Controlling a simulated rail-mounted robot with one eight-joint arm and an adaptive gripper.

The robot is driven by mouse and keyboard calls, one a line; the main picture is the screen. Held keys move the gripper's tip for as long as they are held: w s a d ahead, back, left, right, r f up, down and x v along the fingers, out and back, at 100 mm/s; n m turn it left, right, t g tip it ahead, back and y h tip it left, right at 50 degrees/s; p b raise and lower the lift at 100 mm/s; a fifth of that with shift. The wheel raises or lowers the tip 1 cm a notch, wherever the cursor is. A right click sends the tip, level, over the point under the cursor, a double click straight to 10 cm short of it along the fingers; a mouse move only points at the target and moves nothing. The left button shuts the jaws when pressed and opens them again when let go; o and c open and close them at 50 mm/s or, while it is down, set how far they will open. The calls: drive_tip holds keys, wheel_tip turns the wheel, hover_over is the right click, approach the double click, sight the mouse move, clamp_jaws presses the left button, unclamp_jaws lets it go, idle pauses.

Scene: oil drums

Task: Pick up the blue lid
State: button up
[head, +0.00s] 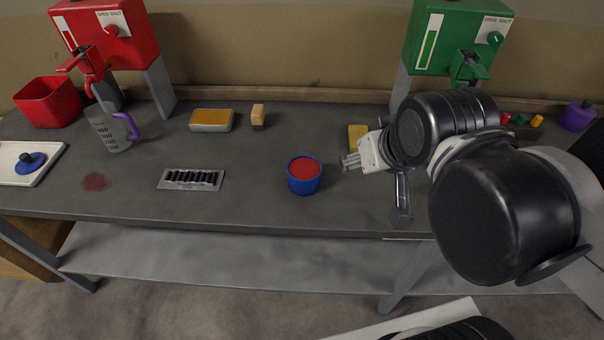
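The blue lid (30,162), a disc with a dark blue knob on top, lies on a white tray (57,152) at the far left of the table. My gripper (376,188) is far to the right of it, above the right-hand part of the table. Its two fingers are spread apart, with nothing visible between them. A blue tub (304,186) filled with red stands on the table to the left of my gripper, apart from it.
On the table (260,205) are a measuring jug (107,130) with purple handle, a sponge (258,115), a yellow-topped dish (211,120) and a slotted plate (191,180). A red bin (48,103) is back left.

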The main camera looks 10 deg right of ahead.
drive_tip(key=o, duration=1.4)
